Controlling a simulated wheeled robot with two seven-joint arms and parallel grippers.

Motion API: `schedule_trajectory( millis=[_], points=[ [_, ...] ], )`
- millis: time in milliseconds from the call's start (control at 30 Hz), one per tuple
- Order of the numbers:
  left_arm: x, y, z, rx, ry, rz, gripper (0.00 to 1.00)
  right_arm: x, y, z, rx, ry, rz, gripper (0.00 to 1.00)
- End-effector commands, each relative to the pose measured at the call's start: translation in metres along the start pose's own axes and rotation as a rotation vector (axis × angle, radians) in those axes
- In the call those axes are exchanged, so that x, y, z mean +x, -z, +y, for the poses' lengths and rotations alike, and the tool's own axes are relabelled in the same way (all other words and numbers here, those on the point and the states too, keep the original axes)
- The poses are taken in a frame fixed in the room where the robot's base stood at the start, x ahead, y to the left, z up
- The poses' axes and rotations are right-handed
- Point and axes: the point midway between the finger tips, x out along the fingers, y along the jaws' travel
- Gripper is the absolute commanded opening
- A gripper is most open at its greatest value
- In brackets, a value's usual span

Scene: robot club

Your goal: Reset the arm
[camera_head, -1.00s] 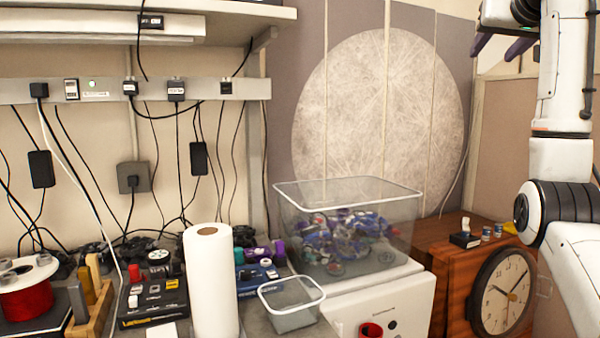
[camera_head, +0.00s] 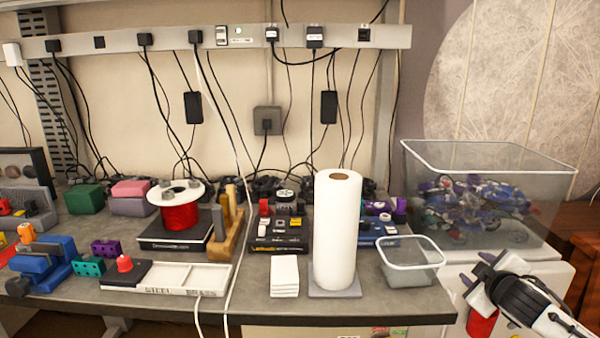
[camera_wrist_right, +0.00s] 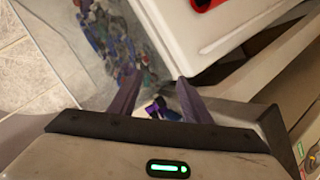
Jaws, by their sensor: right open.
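My right gripper (camera_head: 478,275) is at the lower right of the head view, by the right end of the workbench and in front of the white cabinet. Its two dark purple fingers are apart, with nothing held between them. In the right wrist view the open fingers (camera_wrist_right: 155,95) point toward the clear bin (camera_wrist_right: 90,50) and the white cabinet top (camera_wrist_right: 215,30). My left gripper and arm are not in the head view.
The workbench (camera_head: 265,300) holds a paper towel roll (camera_head: 335,230), a small clear container (camera_head: 410,265), a red wire spool (camera_head: 178,212), a white tray (camera_head: 180,278) and several coloured blocks. A large clear bin (camera_head: 480,170) of parts stands right. Cables hang along the wall.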

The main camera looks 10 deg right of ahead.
Motion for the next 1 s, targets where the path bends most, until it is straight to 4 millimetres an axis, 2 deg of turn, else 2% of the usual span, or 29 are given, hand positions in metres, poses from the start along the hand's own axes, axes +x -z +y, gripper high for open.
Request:
schedule_trajectory(
  millis=[33,200,300,400,600,733,1000],
  points=[
    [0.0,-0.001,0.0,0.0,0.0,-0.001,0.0,-0.004,-0.022,-0.038,-0.043,0.058,-0.001,0.44],
    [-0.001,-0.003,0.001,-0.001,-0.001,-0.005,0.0,-0.034,-0.081,-0.138,-0.138,0.232,0.019,0.44],
    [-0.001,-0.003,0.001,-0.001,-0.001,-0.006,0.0,-0.062,-0.116,-0.19,-0.178,0.337,0.031,0.44],
    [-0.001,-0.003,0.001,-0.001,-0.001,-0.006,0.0,-0.09,-0.144,-0.229,-0.202,0.424,0.04,0.44],
    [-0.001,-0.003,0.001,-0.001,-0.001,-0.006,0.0,-0.144,-0.187,-0.283,-0.226,0.564,0.051,0.44],
    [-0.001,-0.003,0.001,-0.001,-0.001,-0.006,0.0,-0.18,-0.21,-0.31,-0.232,0.646,0.054,0.44],
    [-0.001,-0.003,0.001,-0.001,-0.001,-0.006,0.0,-0.211,-0.191,-0.367,0.022,0.677,0.026,0.44]
  ],
)
